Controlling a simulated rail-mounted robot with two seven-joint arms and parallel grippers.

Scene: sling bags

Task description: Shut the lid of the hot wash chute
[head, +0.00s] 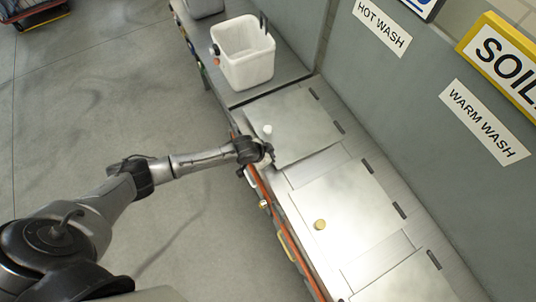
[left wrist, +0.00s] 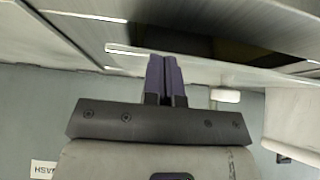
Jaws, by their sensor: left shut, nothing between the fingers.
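The hot wash lid (head: 298,118) is a grey metal plate with a white knob (head: 267,130), hinged on the wall side below the HOT WASH sign (head: 382,27). It appears slightly raised, with a shadow along its lower edge. My left gripper (head: 269,153) is at the lid's front edge, close to the knob. In the left wrist view my left gripper's dark fingers (left wrist: 166,75) are together and empty, in front of metal surfaces with a dark gap. I cannot tell whether they touch the lid. My right gripper is not in view.
A second lid (head: 350,205) with a tan knob (head: 320,225) lies flat beside it, below the WARM WASH sign (head: 484,121). A white bin (head: 245,65) stands on the bench beyond the hot wash lid.

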